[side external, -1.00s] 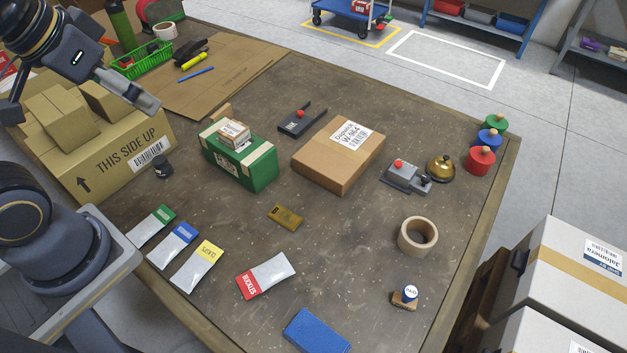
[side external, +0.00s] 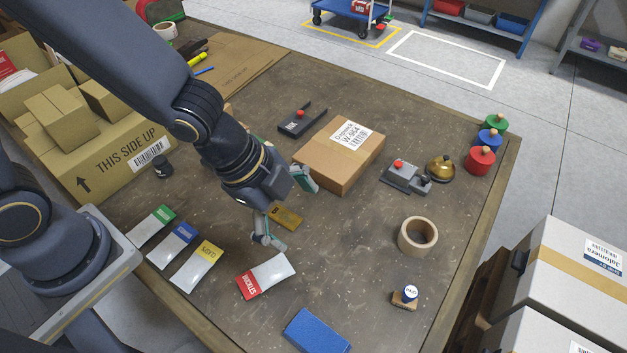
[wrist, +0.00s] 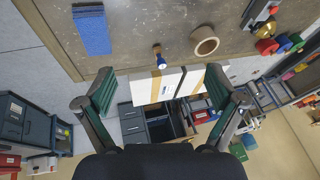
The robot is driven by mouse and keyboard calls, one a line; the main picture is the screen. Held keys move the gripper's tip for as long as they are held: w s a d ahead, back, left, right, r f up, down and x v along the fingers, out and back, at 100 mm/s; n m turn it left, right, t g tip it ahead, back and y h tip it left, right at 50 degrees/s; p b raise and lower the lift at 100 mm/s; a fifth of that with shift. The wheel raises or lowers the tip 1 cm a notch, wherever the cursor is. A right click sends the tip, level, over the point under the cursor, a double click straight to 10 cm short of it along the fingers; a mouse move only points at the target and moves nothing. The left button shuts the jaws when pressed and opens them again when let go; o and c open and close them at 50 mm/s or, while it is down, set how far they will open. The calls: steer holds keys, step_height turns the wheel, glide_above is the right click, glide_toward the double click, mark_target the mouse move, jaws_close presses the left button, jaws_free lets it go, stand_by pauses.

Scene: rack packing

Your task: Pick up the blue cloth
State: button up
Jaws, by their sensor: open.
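The blue cloth (side external: 317,331) is a flat, folded blue rectangle lying on the table near its front edge. It also shows at the upper left of the wrist view (wrist: 93,29). My gripper (side external: 286,208) is over the middle of the table, up and back from the cloth in the side view and well apart from it. Its two fingers are spread wide with nothing between them, as the wrist view (wrist: 160,92) also shows. My arm hides the green box and part of the cardboard behind it.
A red-ended sticker packet (side external: 266,276) lies between my gripper and the cloth. A wooden stamp (side external: 405,297) and a tape roll (side external: 418,236) stand to the right. A cardboard parcel (side external: 339,155) lies behind my gripper. The table around the cloth is clear.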

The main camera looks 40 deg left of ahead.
steer(key=s+d+f+m+g, duration=0.2)
steer(key=s+d+f+g, duration=0.1)
steer(key=s+d+f, duration=0.3)
glide_toward(316, 337)
steer(key=shift+g+h, duration=0.3)
steer(key=x, duration=0.2)
steer(key=w+x, duration=0.1)
steer(key=x, duration=0.2)
steer(key=shift+w+a+f, duration=0.1)
steer(key=shift+f, duration=0.05)
steer(key=x, duration=0.5)
steer(key=shift+s+a+f, duration=0.1)
steer(key=shift+s+f, duration=0.1)
steer(key=shift+s, duration=0.15)
steer(key=c, duration=1.2)
steer(key=shift+c, duration=0.2)
